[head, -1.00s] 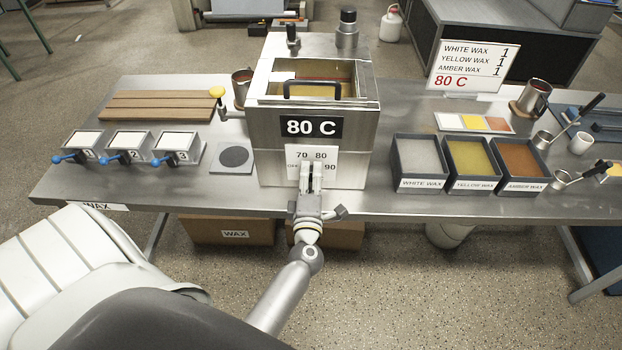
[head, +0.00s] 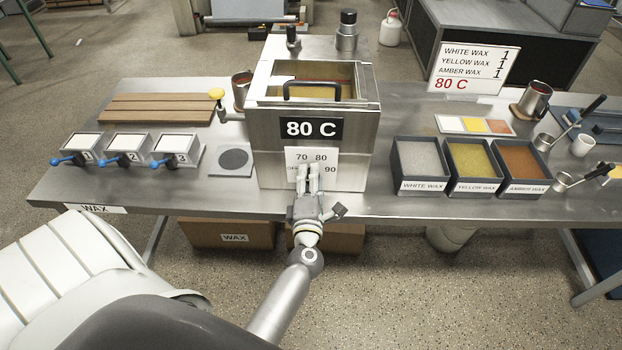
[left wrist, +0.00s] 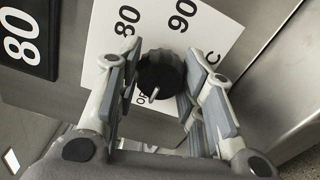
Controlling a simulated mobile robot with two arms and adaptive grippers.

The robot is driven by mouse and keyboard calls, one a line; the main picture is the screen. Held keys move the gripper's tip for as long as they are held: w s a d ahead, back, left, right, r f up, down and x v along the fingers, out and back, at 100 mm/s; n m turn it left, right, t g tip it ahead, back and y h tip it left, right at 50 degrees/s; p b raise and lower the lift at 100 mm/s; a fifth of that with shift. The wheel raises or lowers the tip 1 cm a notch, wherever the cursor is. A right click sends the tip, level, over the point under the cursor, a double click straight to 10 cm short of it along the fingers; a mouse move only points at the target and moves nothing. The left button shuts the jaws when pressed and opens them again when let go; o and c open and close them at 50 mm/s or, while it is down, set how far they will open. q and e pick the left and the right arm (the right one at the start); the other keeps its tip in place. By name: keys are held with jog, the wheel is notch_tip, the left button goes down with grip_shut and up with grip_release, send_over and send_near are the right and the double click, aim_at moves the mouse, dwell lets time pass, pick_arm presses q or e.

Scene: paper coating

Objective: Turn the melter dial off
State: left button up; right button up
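The melter (head: 265,150) is a steel box on the table with a sign reading 80 C. Its white dial plate (head: 325,157) shows 70, 80, 90 and a partly hidden OFF. In the left wrist view the black dial (left wrist: 160,72) sits between my fingers, with a pale mark at its lower edge beside the partly hidden OFF letters. My left gripper (head: 308,170) is at the front of the dial; its fingers (left wrist: 157,88) are apart on either side, with gaps to the dial. In the head view the fingers hide the dial. My right gripper is not in view.
Wax bins (head: 470,165) stand right of the melter, with a metal jug (head: 535,98) and ladles behind and beside them. A grey pad (head: 234,160) and several small moulds with blue handles (head: 115,157) are on the left.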

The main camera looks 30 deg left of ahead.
pick_arm(q)
jog(key=o, duration=0.5)
